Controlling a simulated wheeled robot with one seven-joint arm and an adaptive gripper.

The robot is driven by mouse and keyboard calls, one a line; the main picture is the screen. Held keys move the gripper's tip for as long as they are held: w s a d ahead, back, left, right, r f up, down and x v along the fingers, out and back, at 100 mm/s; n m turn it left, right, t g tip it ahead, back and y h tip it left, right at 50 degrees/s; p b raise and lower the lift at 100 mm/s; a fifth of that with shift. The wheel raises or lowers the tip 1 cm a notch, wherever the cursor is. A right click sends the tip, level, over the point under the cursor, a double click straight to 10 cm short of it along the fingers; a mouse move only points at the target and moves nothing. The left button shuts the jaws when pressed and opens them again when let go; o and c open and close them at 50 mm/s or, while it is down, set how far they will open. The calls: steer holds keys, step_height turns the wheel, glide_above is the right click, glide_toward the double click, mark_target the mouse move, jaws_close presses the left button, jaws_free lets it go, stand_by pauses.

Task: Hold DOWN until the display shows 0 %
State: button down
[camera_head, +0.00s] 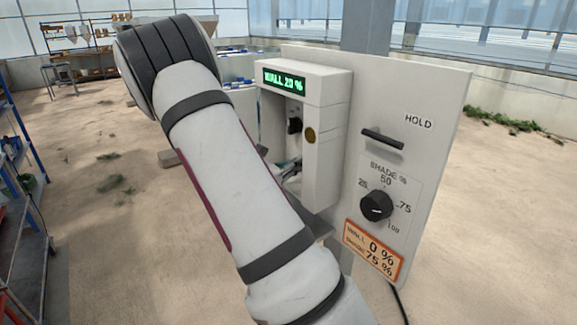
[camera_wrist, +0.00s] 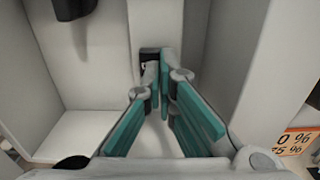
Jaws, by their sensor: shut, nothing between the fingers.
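The green display (camera_head: 284,80) on top of the white box reads "WALL 20 %". A black button (camera_wrist: 149,54) with a pale mark sits on the back wall of the recess in the wrist view. My gripper (camera_wrist: 158,78) is shut and empty, its teal fingers reaching into the recess. Its tips lie over the lower part of this button; I cannot tell whether they press it. A second black control (camera_wrist: 73,8) is higher up at the left. In the head view a black control (camera_head: 294,125) shows in the recess, and my arm hides much of the opening.
The white panel to the right has a black HOLD bar (camera_head: 382,139) and a shade dial (camera_head: 376,206). An orange-edged card (camera_head: 374,251) reads wall 0 %, 75 %. The recess side walls stand close around my gripper. Blue shelving (camera_head: 18,170) is at far left.

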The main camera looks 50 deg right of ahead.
steer(key=shift+d, duration=0.35)
steer(key=shift+p+x, duration=0.4)
steer(key=shift+x, duration=0.5)
steer(key=shift+s+d+r, duration=0.1)
steer(key=shift+s+r, duration=0.05)
steer(key=shift+s, duration=0.1)
stand_by(0.8)
stand_by(3.3)
steer(key=b+v, duration=0.1)
steer(key=v, duration=1.3)
steer(key=shift+w+a, duration=0.25)
steer(key=shift+a, duration=0.1)
